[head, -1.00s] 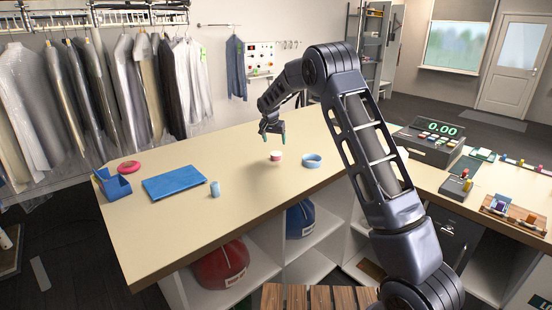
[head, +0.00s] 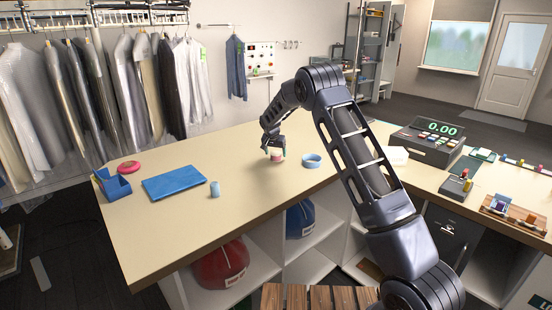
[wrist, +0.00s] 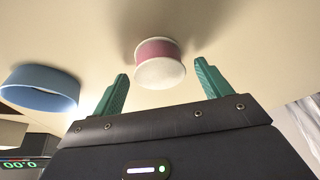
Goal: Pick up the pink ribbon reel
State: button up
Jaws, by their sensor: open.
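The pink ribbon reel (head: 277,156) stands on the counter (head: 160,235), a short cylinder with pale end discs and a pink band. In the wrist view the reel (wrist: 159,52) lies just beyond and between the two green fingertips. My gripper (head: 275,149) is low over the counter at the reel, and partly hides it in the head view. In the wrist view my gripper (wrist: 162,84) is open, with a finger to each side and space between finger and reel. Whether the fingers reach around the reel is hard to tell.
A light blue ring (head: 312,161) stands close to the right of the reel; it also shows at left in the wrist view (wrist: 40,98). A blue cylinder (head: 214,189), a blue board (head: 174,183) and a pink disc (head: 129,167) lie farther left. A till (head: 425,142) stands at right.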

jog(key=shift+w+d+f, duration=0.1)
jog(key=shift+w+f, duration=0.15)
jog(key=shift+f, duration=0.3)
jog(key=shift+c, duration=0.3)
jog(key=c, duration=0.9)
jog(key=shift+r, duration=0.1)
